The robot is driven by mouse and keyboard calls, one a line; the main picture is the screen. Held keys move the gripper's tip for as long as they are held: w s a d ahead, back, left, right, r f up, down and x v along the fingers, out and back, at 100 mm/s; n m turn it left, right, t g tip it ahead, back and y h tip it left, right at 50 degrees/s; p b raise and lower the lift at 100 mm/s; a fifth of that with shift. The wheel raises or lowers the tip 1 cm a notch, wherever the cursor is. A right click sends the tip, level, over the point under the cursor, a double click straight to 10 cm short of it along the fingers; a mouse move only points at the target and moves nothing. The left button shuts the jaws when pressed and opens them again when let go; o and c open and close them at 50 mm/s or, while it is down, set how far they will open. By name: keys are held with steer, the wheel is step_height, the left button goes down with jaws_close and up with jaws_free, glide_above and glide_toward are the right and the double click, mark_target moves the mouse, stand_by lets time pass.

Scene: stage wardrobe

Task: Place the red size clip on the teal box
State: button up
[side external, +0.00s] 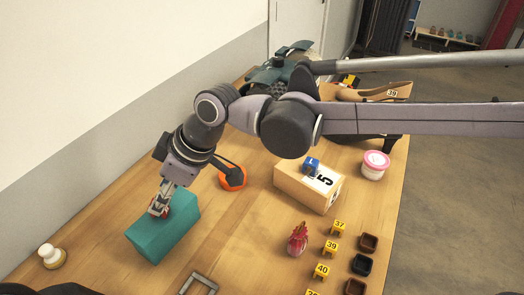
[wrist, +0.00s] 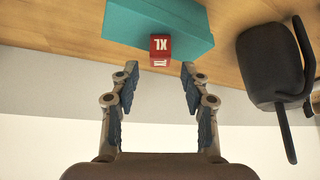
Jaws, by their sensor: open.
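The red size clip (wrist: 160,45), marked XL, is at the teal box (wrist: 190,22) in the wrist view and overlaps the box's near edge. It seems to rest on the box. In the side view the teal box (side external: 165,240) stands at the left of the table, and only a little red shows beside my fingers. My gripper (side external: 158,212) is over the box's top. In the wrist view my gripper (wrist: 158,75) is open, with its fingers spread to either side of the clip and apart from it.
An orange round thing with a black part (side external: 232,178) lies right of the teal box. A cardboard box (side external: 295,185) bears a blue clip (side external: 311,164). A pink-lidded jar (side external: 375,165), yellow number tags (side external: 331,247) and small dark trays (side external: 361,265) stand further right. A white knob (side external: 49,254) stands left.

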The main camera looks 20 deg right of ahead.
steer(key=v, duration=0.8)
steer(key=w+d+r+m+t+h, duration=0.2)
steer(key=d+m, duration=0.5)
steer(key=d, duration=2.2)
steer(key=s+d+f+m+t+h, duration=0.1)
steer(key=s+d+f+m, duration=0.1)
steer(key=d, duration=0.4)
steer(key=s+d+f+m+t+h, duration=0.1)
steer(key=s+d+f+m, duration=0.1)
steer(key=s+d+f, duration=0.2)
steer(key=s+d+f+m+h, duration=0.2)
steer(key=s+d, duration=0.4)
steer(key=d, duration=0.4)
steer(key=shift+s+d+f+t, duration=0.25)
steer(key=shift+f+t, duration=0.15)
steer(key=shift+f, duration=0.1)
